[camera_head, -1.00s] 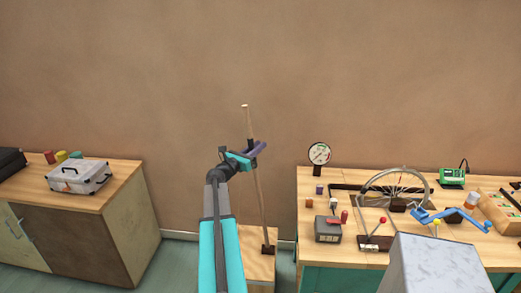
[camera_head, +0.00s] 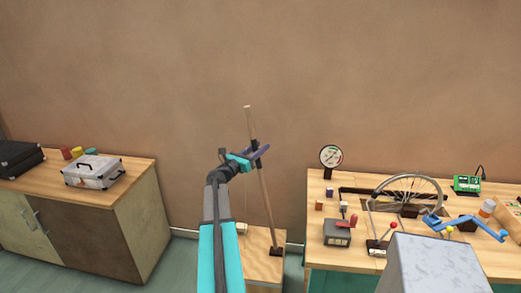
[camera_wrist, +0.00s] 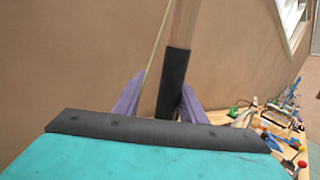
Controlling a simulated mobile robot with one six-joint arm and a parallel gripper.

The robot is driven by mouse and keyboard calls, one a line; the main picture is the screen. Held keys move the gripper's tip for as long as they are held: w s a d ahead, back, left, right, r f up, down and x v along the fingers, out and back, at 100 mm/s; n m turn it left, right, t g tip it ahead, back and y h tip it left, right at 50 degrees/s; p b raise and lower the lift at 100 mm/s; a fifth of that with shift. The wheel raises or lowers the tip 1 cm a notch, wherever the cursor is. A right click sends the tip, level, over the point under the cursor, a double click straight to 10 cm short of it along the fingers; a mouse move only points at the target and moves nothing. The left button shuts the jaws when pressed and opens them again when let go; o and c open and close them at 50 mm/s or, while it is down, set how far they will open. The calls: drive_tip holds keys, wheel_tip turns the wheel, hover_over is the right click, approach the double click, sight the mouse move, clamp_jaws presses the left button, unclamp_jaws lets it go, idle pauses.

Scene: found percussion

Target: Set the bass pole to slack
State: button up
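The bass pole (camera_head: 266,195) is a thin wooden stick with a black sleeve. It rises from a dark foot (camera_head: 278,250) on a wooden box (camera_head: 262,268) and leans left in the head view. My gripper (camera_head: 260,152) is at the black sleeve, on the upper part of the pole. In the wrist view the sleeve (camera_wrist: 173,85) stands close to the right purple finger, with a gap to the left finger; the fingers (camera_wrist: 160,95) look open. A thin cord (camera_wrist: 157,45) runs beside the pole. The cord's lower end is hidden behind my gripper.
A workbench (camera_head: 315,215) at right carries a dial gauge (camera_head: 331,156), a bicycle wheel (camera_head: 408,182), a blue crank (camera_head: 465,222) and small blocks. A cabinet (camera_head: 140,190) at left bears a silver case (camera_head: 93,171). Floor shows between cabinet and box.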

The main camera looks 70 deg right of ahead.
drive_tip(key=shift+a, duration=0.15)
drive_tip(key=b+v, duration=0.3)
drive_tip(key=v, duration=1)
drive_tip(key=shift+a, duration=0.2)
drive_tip(key=shift+w+f, duration=0.1)
drive_tip(key=shift+w, duration=0.05)
